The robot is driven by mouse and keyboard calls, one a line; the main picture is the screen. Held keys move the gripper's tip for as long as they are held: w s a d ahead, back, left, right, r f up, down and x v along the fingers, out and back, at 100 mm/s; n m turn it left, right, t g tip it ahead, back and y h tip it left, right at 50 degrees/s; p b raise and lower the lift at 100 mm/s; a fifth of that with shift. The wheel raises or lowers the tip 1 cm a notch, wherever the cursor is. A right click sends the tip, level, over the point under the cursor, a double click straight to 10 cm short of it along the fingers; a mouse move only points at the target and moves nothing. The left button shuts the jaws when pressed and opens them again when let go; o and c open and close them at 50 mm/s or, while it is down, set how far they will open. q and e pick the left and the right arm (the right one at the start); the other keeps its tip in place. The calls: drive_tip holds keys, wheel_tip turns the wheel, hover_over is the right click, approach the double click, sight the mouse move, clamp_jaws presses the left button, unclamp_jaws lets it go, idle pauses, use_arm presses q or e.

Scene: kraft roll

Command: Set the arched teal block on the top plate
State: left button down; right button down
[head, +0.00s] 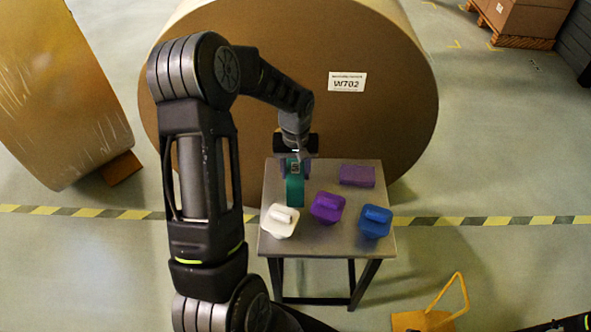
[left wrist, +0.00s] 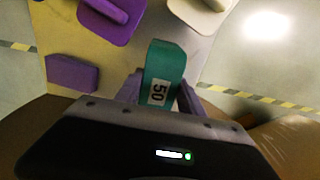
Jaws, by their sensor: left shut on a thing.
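The teal block (head: 294,188) is at the back left of the small table's grey top plate (head: 333,235). My left gripper (head: 294,166) reaches down from above and is shut on it. In the left wrist view, the teal block (left wrist: 166,62) sits between the two purplish fingers of my left gripper (left wrist: 160,97), with a "50" label facing the camera. Its arch cannot be made out clearly, and its far end is hidden by the gripper. I cannot tell whether the block touches the plate. My right gripper is not in view.
A white knobbed piece (head: 280,221), a purple one (head: 327,208) and a blue one (head: 375,222) stand along the table's front. A flat purple block (head: 357,176) lies at the back right. A big brown roll (head: 380,90) stands close behind.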

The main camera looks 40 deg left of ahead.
use_arm(q)
drive_tip(key=shift+f, duration=0.2)
drive_tip(key=c, duration=0.7)
unclamp_jaws()
drive_tip(key=shift+r, duration=0.1)
drive_tip(key=shift+r, duration=0.1)
wheel_tip(320, 180, up, 12)
drive_tip(key=shift+r+b, duration=0.1)
drive_tip(key=shift+b, duration=0.2)
drive_tip(key=shift+o, duration=0.3)
